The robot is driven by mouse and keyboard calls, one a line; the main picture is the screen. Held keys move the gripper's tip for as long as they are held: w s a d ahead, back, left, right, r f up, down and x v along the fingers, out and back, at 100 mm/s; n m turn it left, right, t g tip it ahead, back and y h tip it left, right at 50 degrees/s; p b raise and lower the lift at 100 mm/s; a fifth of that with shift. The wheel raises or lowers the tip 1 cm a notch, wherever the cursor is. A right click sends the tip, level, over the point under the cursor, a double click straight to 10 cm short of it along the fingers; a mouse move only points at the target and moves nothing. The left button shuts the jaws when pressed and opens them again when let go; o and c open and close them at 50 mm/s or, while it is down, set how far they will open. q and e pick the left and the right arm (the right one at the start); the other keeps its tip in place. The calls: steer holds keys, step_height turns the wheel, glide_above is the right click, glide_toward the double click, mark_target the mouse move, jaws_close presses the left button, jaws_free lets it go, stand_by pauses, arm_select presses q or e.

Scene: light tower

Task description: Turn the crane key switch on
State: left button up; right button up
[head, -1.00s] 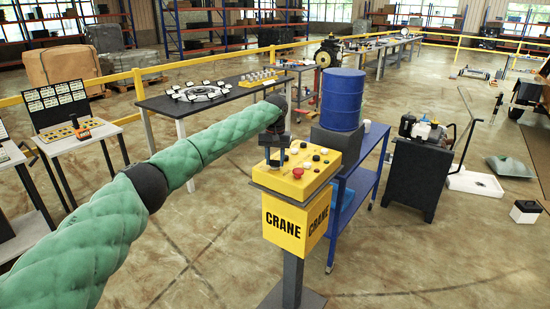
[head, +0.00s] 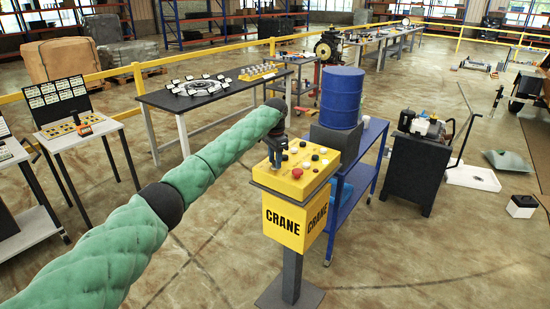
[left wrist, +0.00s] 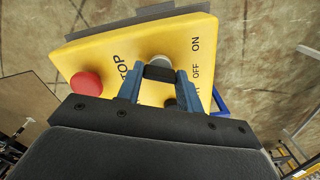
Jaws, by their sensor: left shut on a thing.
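The yellow crane box (head: 283,218) stands on a dark post, with CRANE on its sides and buttons on top. In the left wrist view its panel (left wrist: 102,53) carries a red STOP button (left wrist: 87,83) and OFF and ON lettering. My left gripper (head: 276,158) reaches down to the panel's left part. In the left wrist view its blue fingers are shut on the dark key (left wrist: 160,73) of the round grey key switch (left wrist: 157,60). The fingers and palm hide part of the panel, and I cannot tell which mark the key points to. My right gripper is not in view.
A blue cart (head: 350,205) with a blue drum (head: 341,98) stands just behind and right of the box. A dark workbench (head: 205,95) is behind my left arm. The floor left and in front of the box is clear.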

arm_select(q)
steer(key=shift+r+m, duration=0.15)
steer(key=shift+m, duration=0.55)
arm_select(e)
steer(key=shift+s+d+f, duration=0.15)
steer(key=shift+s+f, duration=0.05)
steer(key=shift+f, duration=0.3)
arm_select(q)
steer(key=o, duration=0.9)
steer(key=shift+o, duration=0.4)
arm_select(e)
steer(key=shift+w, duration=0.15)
arm_select(q)
steer(key=shift+r, duration=0.2)
step_height(320, 180, up, 7)
steer(key=shift+r+b, duration=0.15)
steer(key=shift+b, duration=1.05)
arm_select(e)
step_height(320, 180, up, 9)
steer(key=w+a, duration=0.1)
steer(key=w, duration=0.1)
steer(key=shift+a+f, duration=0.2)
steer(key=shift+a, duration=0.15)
